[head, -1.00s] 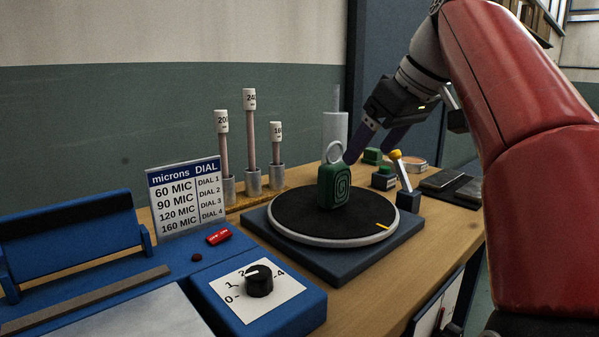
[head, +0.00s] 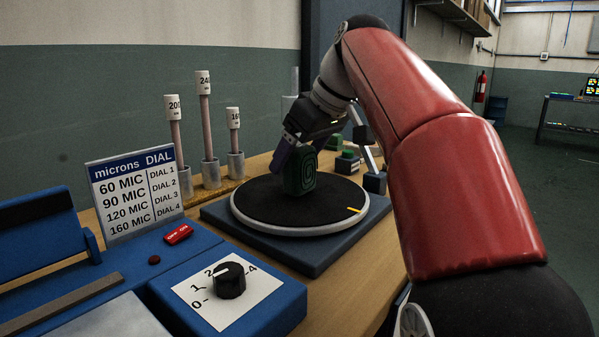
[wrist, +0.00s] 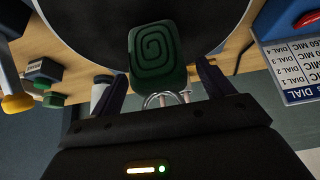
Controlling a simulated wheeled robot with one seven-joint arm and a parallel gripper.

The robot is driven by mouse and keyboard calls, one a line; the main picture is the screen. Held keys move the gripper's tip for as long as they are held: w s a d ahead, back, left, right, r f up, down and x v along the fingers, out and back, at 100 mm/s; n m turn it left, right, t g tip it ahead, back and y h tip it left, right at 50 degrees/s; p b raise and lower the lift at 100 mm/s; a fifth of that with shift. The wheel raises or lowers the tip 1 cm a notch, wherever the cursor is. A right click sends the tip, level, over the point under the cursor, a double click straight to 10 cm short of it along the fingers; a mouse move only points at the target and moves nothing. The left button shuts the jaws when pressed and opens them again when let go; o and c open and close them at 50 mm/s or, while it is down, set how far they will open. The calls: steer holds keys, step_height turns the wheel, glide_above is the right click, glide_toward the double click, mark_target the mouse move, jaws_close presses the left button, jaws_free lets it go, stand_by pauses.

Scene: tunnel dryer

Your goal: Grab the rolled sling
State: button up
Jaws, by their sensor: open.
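The rolled sling (head: 301,178) is a green block with a spiral on its face. It stands upright on the black round turntable (head: 258,208). In the wrist view the sling (wrist: 158,50) shows its spiral face, and a metal ring sits at its end nearest my gripper. My gripper (head: 296,153) is open, just above and against the top of the sling in the head view. In the wrist view its fingers (wrist: 163,76) lie on either side of the ring end, with gaps visible. The ring is hidden in the head view.
Several labelled rods in metal cups (head: 208,172) stand behind left. A microns dial sign (head: 135,193) and a blue box with a black knob (head: 229,281) are at front left. Small green blocks and a yellow-topped lever (wrist: 18,104) stand right of the turntable.

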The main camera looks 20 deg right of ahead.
steer(key=shift+c, duration=0.3)
steer(key=c, duration=1.1)
steer(key=shift+c, duration=0.2)
steer(key=shift+r, duration=0.15)
step_height(320, 180, up, 8)
steer(key=p, duration=0.2)
steer(key=shift+w+f+p, duration=0.1)
steer(key=shift+f+p, duration=0.15)
steer(key=shift+p, duration=0.15)
steer(key=shift+c, duration=0.2)
steer(key=shift+r, duration=1.15)
